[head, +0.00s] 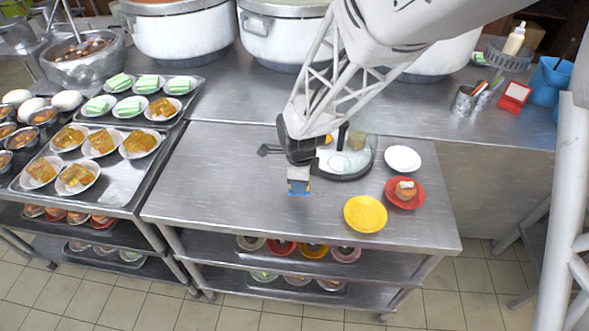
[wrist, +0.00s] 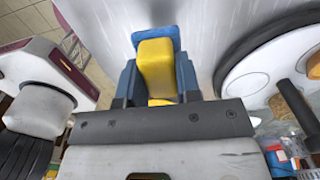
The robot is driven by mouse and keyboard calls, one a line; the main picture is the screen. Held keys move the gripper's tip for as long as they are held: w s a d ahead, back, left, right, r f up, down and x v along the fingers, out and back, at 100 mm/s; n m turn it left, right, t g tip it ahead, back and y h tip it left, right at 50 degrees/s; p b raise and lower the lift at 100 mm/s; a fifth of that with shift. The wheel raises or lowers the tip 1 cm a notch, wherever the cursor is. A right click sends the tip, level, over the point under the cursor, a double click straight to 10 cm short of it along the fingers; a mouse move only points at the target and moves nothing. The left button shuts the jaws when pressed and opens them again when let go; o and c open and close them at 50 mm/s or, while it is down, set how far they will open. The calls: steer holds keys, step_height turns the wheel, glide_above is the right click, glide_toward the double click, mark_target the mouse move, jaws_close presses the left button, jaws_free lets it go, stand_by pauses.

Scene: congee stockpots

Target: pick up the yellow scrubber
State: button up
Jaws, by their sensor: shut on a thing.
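The yellow scrubber (wrist: 156,68), a yellow block with a blue part at its far end, sits between the two blue-grey fingers of my gripper (wrist: 157,82) in the wrist view. The fingers are shut on its sides. In the head view my gripper (head: 298,182) points down over the middle of the steel table (head: 215,185), close to its surface. There the scrubber is mostly hidden by the fingers, and I cannot tell whether it touches the table.
A yellow plate (head: 365,214), a red plate (head: 417,200) with a brown item and a white plate (head: 403,158) are to the right. The table's left part is clear. Big pots stand behind.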

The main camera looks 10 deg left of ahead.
steer(key=shift+s+d+r, duration=0.1)
steer(key=shift+s+d, duration=0.2)
steer(key=shift+s, duration=0.35)
steer(key=shift+s+d, duration=0.3)
steer(key=shift+s, duration=0.3)
steer(key=shift+s+d+r, duration=0.1)
steer(key=shift+s+d, duration=0.2)
steer(key=shift+s, duration=0.35)
steer(key=o, duration=0.4)
steer(key=shift+c, duration=1.2)
steer(key=shift+w, duration=0.1)
steer(key=w+n, duration=0.1)
steer(key=w+r+n, duration=0.1)
steer(key=n, duration=0.1)
steer(key=d+n, duration=0.1)
steer(key=shift+w+r, duration=0.2)
steer(key=shift+w, duration=0.2)
steer(key=w+n, duration=0.1)
steer(key=w+r+n, duration=0.1)
steer(key=n, duration=0.1)
steer(key=w+d+n, duration=0.1)
steer(key=n, duration=0.1)
steer(key=shift+r, duration=0.3)
